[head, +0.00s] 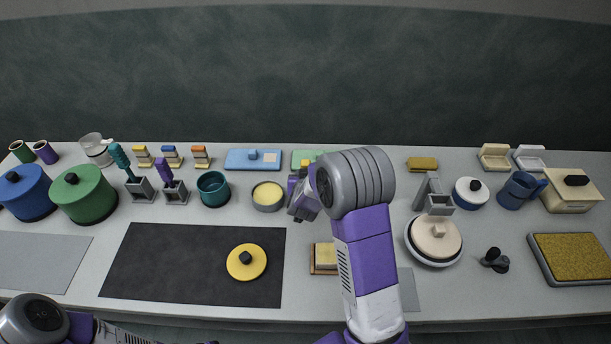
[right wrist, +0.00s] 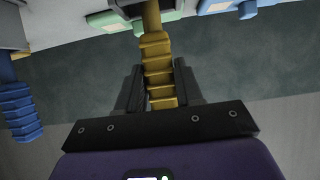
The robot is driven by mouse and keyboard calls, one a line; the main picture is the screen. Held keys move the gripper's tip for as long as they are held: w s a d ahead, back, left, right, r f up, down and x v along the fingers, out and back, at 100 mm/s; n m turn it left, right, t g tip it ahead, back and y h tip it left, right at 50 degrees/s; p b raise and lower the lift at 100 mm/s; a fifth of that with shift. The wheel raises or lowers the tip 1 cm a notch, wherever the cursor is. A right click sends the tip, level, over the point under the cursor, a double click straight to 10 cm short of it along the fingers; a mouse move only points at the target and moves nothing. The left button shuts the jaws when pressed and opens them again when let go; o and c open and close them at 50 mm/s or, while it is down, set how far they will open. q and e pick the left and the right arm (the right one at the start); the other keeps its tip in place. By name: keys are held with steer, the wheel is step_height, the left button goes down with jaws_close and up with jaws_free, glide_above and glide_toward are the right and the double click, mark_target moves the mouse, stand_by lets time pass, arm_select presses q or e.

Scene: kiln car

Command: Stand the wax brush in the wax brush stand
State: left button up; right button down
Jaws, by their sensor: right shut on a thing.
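The wax brush, a yellow one with a ribbed handle (right wrist: 157,55), is between the fingers of my right gripper (right wrist: 158,88) in the right wrist view. The gripper is shut on the handle. In the head view, my right gripper (head: 303,182) is over the back middle of the table, and only a bit of yellow shows there. Its lower end is out of sight. A grey stand (head: 438,207) with an open square socket is right of my arm, with no brush in it. It looks like the wax brush stand. My left gripper is out of view.
Two similar grey stands (head: 141,193) (head: 176,195) at left hold a teal brush (head: 120,158) and a purple brush (head: 163,170). A lidded cream pot (head: 434,238) is just in front of the empty stand. A blue ribbed handle (right wrist: 18,105) shows in the right wrist view.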

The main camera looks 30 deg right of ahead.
steer(key=c, duration=0.6)
jaws_free()
steer(key=shift+c, duration=0.2)
steer(key=p+v, duration=0.3)
steer(key=v, duration=0.5)
stand_by(1.2)
steer(key=p+v, duration=0.2)
steer(key=v, duration=0.5)
steer(key=shift+s+r, duration=0.2)
steer(key=shift+r, duration=0.05)
steer(key=shift+a, duration=0.1)
stand_by(0.6)
